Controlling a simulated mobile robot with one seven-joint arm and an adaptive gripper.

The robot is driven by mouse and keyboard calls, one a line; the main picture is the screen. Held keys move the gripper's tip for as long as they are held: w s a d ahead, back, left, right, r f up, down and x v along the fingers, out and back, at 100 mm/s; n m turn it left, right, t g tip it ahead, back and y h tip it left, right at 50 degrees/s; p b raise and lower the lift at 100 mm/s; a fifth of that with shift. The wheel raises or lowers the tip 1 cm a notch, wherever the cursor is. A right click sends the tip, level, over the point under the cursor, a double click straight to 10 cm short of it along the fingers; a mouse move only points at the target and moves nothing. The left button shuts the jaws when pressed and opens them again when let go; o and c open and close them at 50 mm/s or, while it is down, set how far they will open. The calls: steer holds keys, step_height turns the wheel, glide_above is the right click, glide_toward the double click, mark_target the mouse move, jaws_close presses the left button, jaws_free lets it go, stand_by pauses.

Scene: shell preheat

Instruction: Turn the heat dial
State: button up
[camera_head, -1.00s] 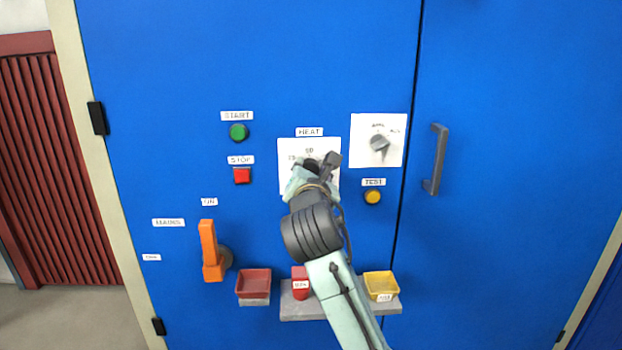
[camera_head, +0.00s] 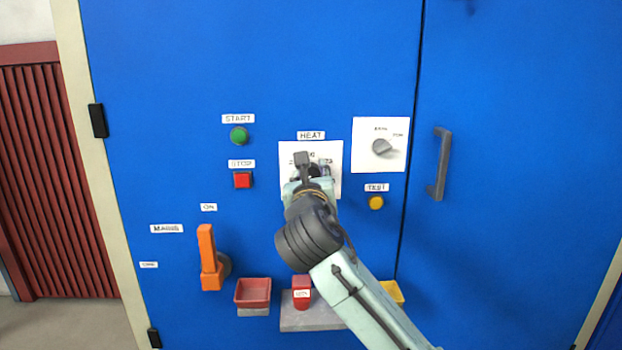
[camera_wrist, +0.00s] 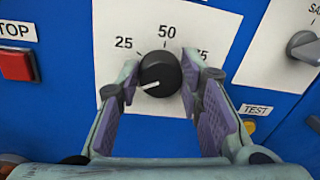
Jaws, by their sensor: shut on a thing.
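The heat dial (camera_wrist: 159,71) is a round black knob on a white plate (camera_wrist: 107,67) marked 25, 50 and 75. Its white pointer line points left and slightly down, below the 25 mark. My gripper (camera_wrist: 157,86) has its purple-padded fingers on either side of the dial and is shut on it. In the head view my gripper (camera_head: 312,173) is at the plate under the HEAT label (camera_head: 311,135) and hides most of the dial.
The red STOP button (camera_head: 242,180) and green START button (camera_head: 238,136) are to the left. A grey selector (camera_head: 382,147) and yellow TEST button (camera_head: 376,202) are to the right. An orange mains lever (camera_head: 207,256) and trays (camera_head: 253,292) are below.

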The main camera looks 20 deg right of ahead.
stand_by(0.5)
steer(key=o, duration=1.2)
steer(key=shift+c, duration=0.2)
steer(key=v, duration=1.2)
